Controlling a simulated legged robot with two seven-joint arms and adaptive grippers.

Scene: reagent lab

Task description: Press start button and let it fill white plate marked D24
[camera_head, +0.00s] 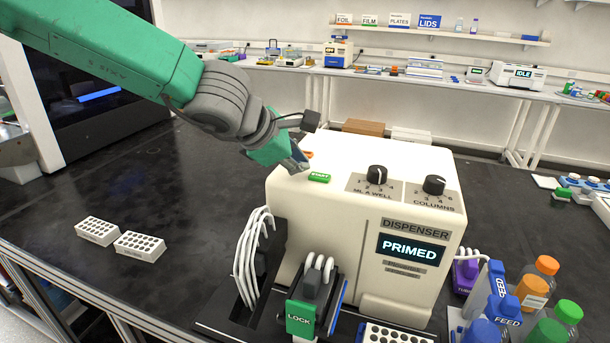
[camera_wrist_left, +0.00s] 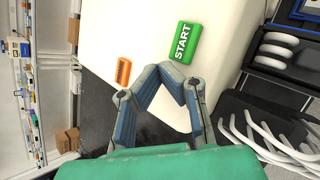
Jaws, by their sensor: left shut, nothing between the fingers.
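The dispenser (camera_head: 370,225) is a white box on the black bench, with a screen (camera_head: 410,249) reading PRIMED. Its green START button (camera_head: 319,178) is on the top near the left edge; it also shows in the left wrist view (camera_wrist_left: 182,42). My left gripper (camera_head: 303,165) is shut and empty, just left of the button and apart from it. In the left wrist view its fingertips (camera_wrist_left: 166,68) meet below the button. A white well plate (camera_head: 398,334) lies at the dispenser's front, partly cut off; no D24 mark is readable. My right gripper is out of view.
An orange button (camera_wrist_left: 123,71) sits beside START. Two white plates or racks (camera_head: 139,246) lie on the bench at left. A green LOCK lever (camera_head: 301,318) and tubing (camera_head: 250,255) are at the dispenser's front. Capped bottles (camera_head: 533,290) stand at right. The left bench is mostly clear.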

